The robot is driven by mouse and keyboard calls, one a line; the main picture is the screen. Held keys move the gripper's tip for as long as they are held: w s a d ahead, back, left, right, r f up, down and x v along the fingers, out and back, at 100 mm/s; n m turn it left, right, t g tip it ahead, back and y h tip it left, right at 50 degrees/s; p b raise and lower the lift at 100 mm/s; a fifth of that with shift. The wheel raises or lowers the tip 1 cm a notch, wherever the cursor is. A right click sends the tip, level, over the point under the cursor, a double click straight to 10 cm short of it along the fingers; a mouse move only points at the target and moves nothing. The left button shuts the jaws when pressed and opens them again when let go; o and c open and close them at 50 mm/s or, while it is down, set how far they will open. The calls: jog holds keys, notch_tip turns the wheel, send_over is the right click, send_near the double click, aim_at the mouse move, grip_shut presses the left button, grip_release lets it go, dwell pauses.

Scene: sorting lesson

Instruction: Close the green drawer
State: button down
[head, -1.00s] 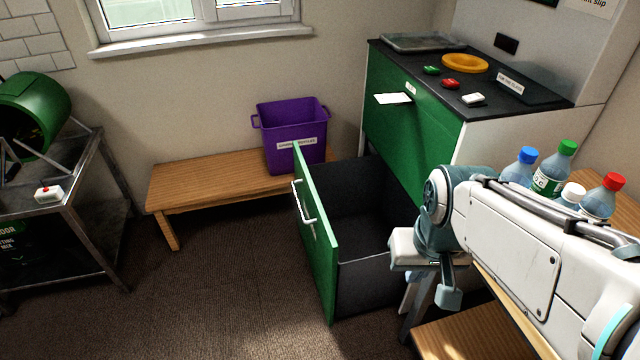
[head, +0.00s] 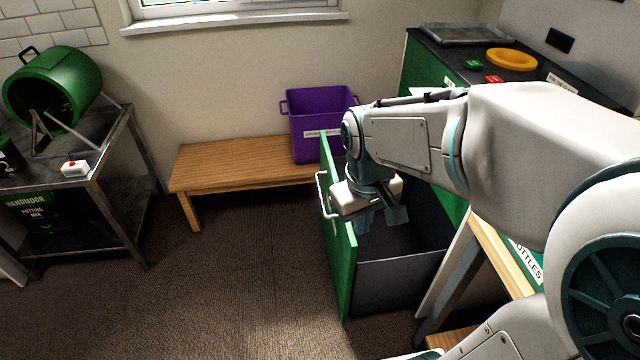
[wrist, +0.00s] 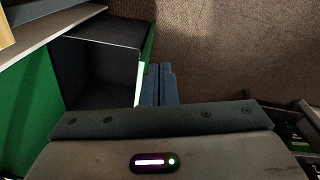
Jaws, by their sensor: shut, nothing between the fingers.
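The green drawer (head: 342,262) stands pulled out of the green cabinet, with its front panel and white bar handle (head: 326,196) facing left. Its dark inside (head: 400,268) looks empty where it shows; part is hidden by my arm. My gripper (head: 365,222) is shut and empty, pointing down above the drawer, close to the inner side of the front panel in the head view. In the wrist view the shut fingers (wrist: 159,84) appear beside the drawer's front edge (wrist: 148,48). I cannot tell whether they touch it.
A purple bin (head: 308,124) stands on a wooden bench (head: 235,165) behind the drawer. A metal cart (head: 118,190) with a green drum (head: 60,85) is at left. The floor between cart and drawer is clear. A yellow dish (head: 511,59) lies on the cabinet top.

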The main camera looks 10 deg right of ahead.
jog(key=w+a+f+n+h+b, duration=0.4)
jog(key=w+f+n, duration=0.3)
jog(key=w+f, duration=0.35)
jog(key=w+a+f+n+h+b, duration=0.1)
jog(key=w+a+f+n+h, duration=0.4)
jog(key=w+a+f+n, duration=0.4)
jog(key=m+b, duration=0.1)
jog(key=b, duration=0.1)
send_near(346, 232)
jog(key=f+x, duration=0.1)
jog(key=x, duration=0.4)
jog(key=shift+d+r+g, duration=0.3)
jog(key=shift+d+r, duration=0.05)
jog(key=shift+d, duration=0.05)
